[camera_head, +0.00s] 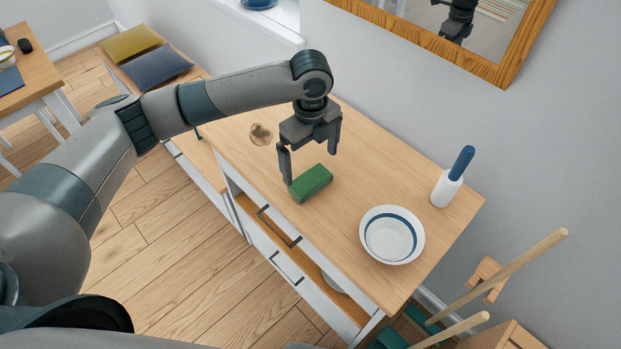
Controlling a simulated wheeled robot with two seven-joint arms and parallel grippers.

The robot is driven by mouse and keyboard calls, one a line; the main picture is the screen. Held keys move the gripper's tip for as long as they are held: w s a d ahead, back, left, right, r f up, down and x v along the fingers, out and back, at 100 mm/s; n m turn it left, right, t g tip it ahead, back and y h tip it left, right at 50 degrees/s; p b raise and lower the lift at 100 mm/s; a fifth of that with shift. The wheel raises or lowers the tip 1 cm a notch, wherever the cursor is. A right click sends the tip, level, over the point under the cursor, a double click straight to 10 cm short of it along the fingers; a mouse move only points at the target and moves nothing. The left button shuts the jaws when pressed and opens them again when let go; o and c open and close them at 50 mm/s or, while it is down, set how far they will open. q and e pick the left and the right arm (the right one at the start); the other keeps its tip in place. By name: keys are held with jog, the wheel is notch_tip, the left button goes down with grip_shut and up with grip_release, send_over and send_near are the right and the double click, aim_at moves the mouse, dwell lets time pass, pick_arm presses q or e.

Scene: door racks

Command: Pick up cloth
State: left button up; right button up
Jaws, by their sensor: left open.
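A green folded cloth (311,183) lies on the wooden top of the cabinet, near its front edge. My left gripper (311,166) points down just above and behind the cloth, with its two fingers spread apart. One finger is close to the cloth's left end; I cannot tell whether it touches. Nothing shows between the fingers as held. My right gripper is not in view.
A white bowl with a blue ring (391,236) and a white holder with a blue handle (452,180) stand to the right on the cabinet top (345,222). A small brown round object (261,134) lies left. A drawer (279,232) is partly open below. Wooden poles (508,269) rise at lower right.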

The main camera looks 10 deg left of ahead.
aim_at(311, 179)
pick_arm(q)
jog(key=shift+f, duration=0.3)
jog(key=shift+f, duration=0.1)
jog(key=shift+s+f+p, duration=0.25)
jog(key=shift+f+p, duration=0.3)
jog(key=shift+p, duration=0.1)
notch_tip(311, 179, down, 3)
jog(key=shift+s+p, duration=0.15)
jog(key=shift+p, duration=0.55)
jog(key=shift+f, duration=0.45)
jog(key=shift+d, duration=0.1)
jog(key=c, duration=0.9)
